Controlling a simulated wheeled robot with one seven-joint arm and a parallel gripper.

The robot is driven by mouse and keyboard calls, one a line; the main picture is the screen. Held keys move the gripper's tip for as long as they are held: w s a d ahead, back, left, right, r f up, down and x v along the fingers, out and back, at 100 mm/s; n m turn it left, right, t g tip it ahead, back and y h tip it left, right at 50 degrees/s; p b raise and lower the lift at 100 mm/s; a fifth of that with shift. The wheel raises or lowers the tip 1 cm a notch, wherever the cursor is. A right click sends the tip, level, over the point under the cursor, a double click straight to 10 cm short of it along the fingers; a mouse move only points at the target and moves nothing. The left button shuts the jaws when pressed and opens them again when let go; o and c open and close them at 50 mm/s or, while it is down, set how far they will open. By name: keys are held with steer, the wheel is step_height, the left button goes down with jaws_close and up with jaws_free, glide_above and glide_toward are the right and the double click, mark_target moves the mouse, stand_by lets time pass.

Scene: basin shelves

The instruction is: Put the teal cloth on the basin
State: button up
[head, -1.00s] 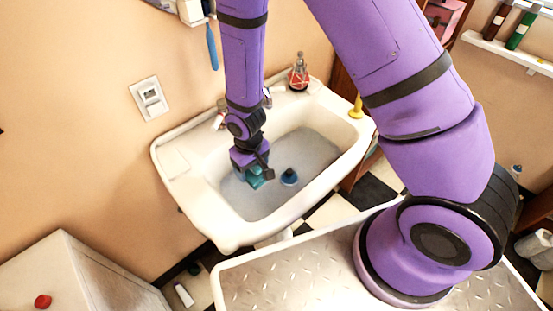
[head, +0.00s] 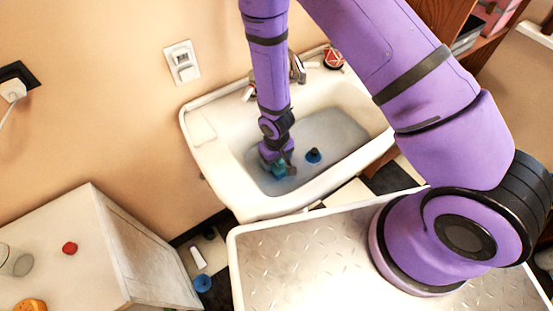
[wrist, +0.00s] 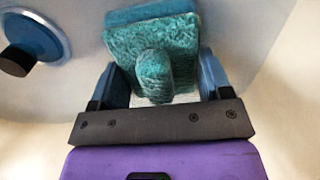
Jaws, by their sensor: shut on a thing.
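The teal cloth (wrist: 150,45) is a thick, fuzzy folded piece, seen in the wrist view between my fingers; it also shows as a small teal patch in the head view (head: 279,172). My gripper (wrist: 163,82) is shut on it. In the head view my gripper (head: 282,166) reaches down into the bowl of the white basin (head: 270,207), near its left end. The cloth is inside the bowl, low over its grey bottom; I cannot tell whether it touches. My wrist hides part of the cloth in the head view.
A blue plug-like object with a dark knob (head: 313,156) is in the bowl, right of my gripper; it also shows in the wrist view (wrist: 36,40). A red-and-white item (head: 333,58) stands on the back rim. A white cabinet (head: 130,250) with a red cap (head: 69,248) is at left.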

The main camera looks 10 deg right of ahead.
steer(key=shift+f, duration=0.3)
steer(key=o, duration=0.9)
step_height(320, 180, up, 13)
steer(key=shift+f, duration=0.2)
steer(key=d+r+m+t, duration=0.1)
steer(key=d+r, duration=0.3)
steer(key=r, duration=0.5)
steer(key=d+r+m+t, duration=0.1)
steer(key=d+r, duration=0.2)
steer(key=r, duration=0.6)
steer(key=d+r+t, duration=0.1)
steer(key=d+r, duration=0.3)
steer(key=r, duration=0.5)
steer(key=s+d+r+m+t, duration=0.1)
steer(key=s+d+r, duration=0.3)
steer(key=s+r, duration=0.3)
steer(key=s+d+r+m+t, duration=0.1)
steer(key=s+d+r, duration=0.4)
steer(key=s+r, duration=0.3)
steer(key=shift+s+r+m, duration=0.15)
steer(key=shift+s+m, duration=0.15)
steer(key=shift+s, duration=0.6)
